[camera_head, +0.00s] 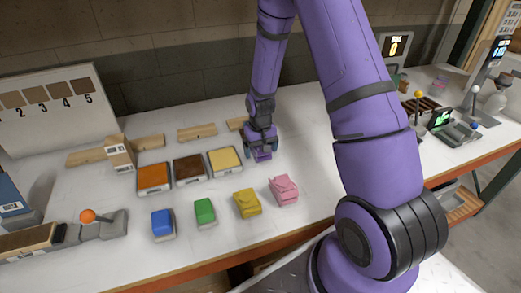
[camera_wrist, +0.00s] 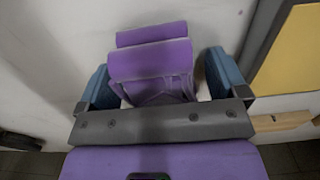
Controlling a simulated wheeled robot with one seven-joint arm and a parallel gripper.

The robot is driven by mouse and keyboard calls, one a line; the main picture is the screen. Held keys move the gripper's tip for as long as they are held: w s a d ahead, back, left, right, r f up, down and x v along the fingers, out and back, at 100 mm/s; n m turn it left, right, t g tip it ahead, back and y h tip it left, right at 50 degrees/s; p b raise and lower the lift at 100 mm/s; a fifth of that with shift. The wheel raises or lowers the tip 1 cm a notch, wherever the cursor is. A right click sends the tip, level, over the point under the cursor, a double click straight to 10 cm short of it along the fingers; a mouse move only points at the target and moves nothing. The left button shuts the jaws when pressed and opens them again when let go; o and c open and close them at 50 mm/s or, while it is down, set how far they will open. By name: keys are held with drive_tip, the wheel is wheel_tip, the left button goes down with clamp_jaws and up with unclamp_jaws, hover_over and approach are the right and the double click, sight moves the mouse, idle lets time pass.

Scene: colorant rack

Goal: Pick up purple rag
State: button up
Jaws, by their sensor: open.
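The purple rag (camera_wrist: 152,61) looks like a folded purple bundle and lies on the white table. In the wrist view it sits between the two blue fingers of my gripper (camera_wrist: 160,78), with a gap visible on each side. My gripper is open and points down over the rag. The rest of the rag is hidden by the gripper there.
Orange (camera_head: 154,177), brown (camera_head: 190,168) and yellow (camera_head: 225,160) trays stand close by. Blue (camera_head: 163,224), green (camera_head: 205,211), yellow (camera_head: 247,203) and pink (camera_head: 284,190) folded items lie in front. Wooden blocks (camera_head: 197,131) lie behind.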

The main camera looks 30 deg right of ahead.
drive_tip(key=shift+f, duration=0.1)
drive_tip(key=c, duration=1.1)
wheel_tip(320, 180, up, 10)
